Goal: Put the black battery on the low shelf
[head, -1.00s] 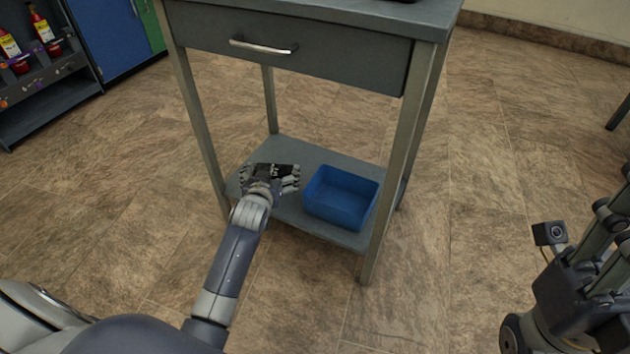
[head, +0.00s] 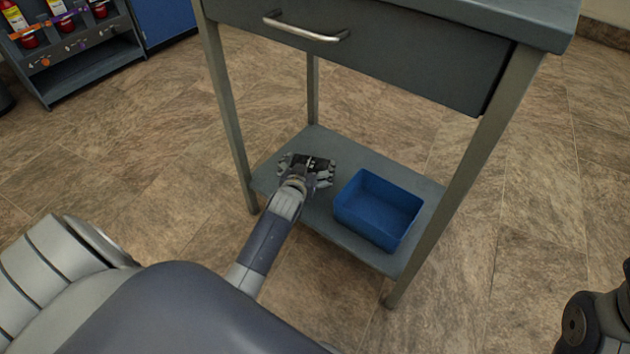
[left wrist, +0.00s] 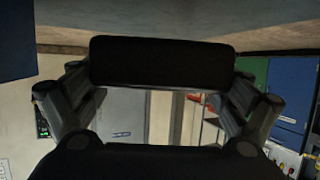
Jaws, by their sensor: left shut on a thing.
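My left gripper (head: 307,168) is shut on the black battery (left wrist: 162,62). In the left wrist view the battery is a dark block with rounded ends, lying crosswise between the fingers. In the head view the fingers hide most of it. The gripper is over the left part of the low shelf (head: 350,158), left of the blue bin. I cannot tell whether the battery touches the shelf. Only part of my right arm shows at the lower right edge; its gripper is out of the picture.
A blue open bin (head: 370,225) stands on the right part of the low shelf. The table's drawer (head: 400,45) and top overhang the shelf, with legs at its corners. A rack with bottles (head: 75,50) stands far left. The shelf behind the gripper is bare.

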